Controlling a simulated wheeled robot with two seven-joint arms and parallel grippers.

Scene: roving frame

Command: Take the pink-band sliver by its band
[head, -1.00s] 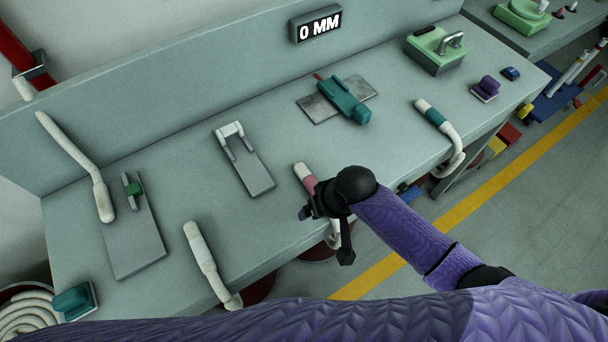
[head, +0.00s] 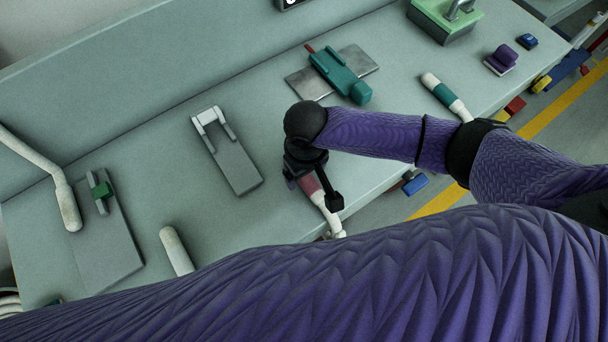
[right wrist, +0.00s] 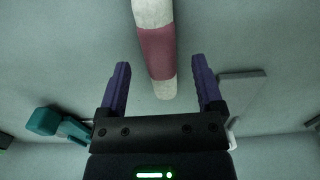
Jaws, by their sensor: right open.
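The pink-band sliver is a white rope-like strand with a dull pink band (head: 311,186). It lies across the bench's front edge, its lower end hanging over. In the right wrist view the pink band (right wrist: 156,54) runs down from the top, with the white tip (right wrist: 165,90) nearest my gripper. My right gripper (right wrist: 161,75) is open, one finger on each side of the strand's line, with clear space on both sides. In the head view my right gripper (head: 306,181) is over the band and partly hides the strand. I do not see my left gripper.
A teal-banded strand (head: 441,92) lies to the right and a plain white strand (head: 177,250) to the left. A grey plate with a white clip (head: 231,160), a teal clamp on a metal plate (head: 340,74) and a green-knobbed plate (head: 107,232) lie on the bench (head: 150,190).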

